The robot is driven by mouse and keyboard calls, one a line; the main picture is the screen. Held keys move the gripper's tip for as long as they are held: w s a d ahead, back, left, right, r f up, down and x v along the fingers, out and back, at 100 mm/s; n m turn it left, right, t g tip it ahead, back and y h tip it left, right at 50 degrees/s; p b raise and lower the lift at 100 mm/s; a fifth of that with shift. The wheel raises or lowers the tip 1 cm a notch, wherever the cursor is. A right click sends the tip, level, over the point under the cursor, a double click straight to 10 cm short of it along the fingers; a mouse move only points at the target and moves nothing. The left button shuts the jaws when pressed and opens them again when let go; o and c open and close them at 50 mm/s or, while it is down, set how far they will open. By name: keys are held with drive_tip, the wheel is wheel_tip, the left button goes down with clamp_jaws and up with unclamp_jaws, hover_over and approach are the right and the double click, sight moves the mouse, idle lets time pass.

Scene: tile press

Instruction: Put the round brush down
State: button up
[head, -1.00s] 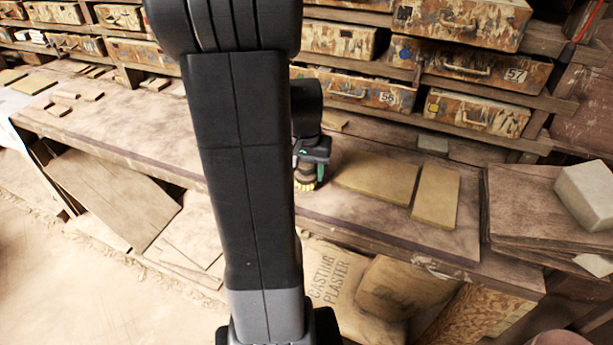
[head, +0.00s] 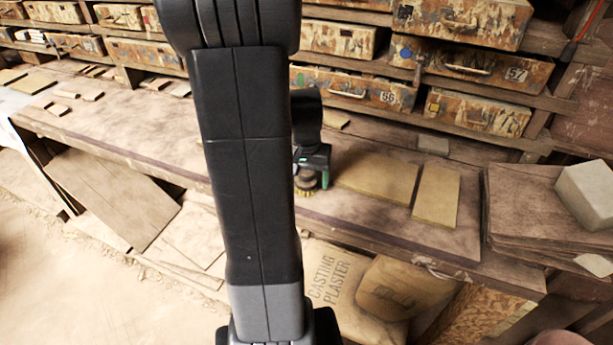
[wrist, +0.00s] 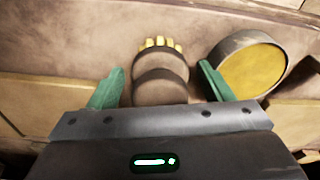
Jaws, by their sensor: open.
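The round brush (head: 306,181) is a short brown banded cylinder with yellow bristles. In the head view it stands bristles down on the wooden bench (head: 130,132), just left of some tan boards. In the wrist view the brush (wrist: 160,83) lies between the two green fingers, with gaps on both sides. My gripper (wrist: 160,72) is open around it and grips nothing. In the head view my gripper (head: 312,168) is low over the bench, and my arm hides part of the scene to its left.
A round dark-rimmed piece with a yellow face (wrist: 252,70) is close to the right finger in the wrist view. Tan boards (head: 378,180) lie right of the brush. Drawers (head: 352,90) line the back. A stack of boards (head: 525,215) carries a pale block (head: 588,193).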

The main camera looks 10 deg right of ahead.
sight(305, 173)
drive_tip(key=r, duration=0.4)
drive_tip(key=s+r, duration=0.1)
drive_tip(key=r, duration=0.7)
drive_tip(key=shift+s+a+r+p, duration=0.1)
drive_tip(key=shift+s+a+p, duration=0.1)
drive_tip(key=shift+a+p, duration=0.1)
drive_tip(key=f, duration=0.4)
drive_tip(key=w+f, duration=0.1)
drive_tip(key=f, duration=0.7)
drive_tip(key=shift+w+d+b, duration=0.15)
drive_tip(key=shift+d+b, duration=0.15)
drive_tip(key=shift+b, duration=0.05)
drive_tip(key=shift+w+r, duration=0.2)
drive_tip(key=shift+r, duration=0.35)
drive_tip(key=shift+s+r, duration=0.15)
drive_tip(key=shift+r, duration=0.4)
drive_tip(key=shift+f, duration=0.1)
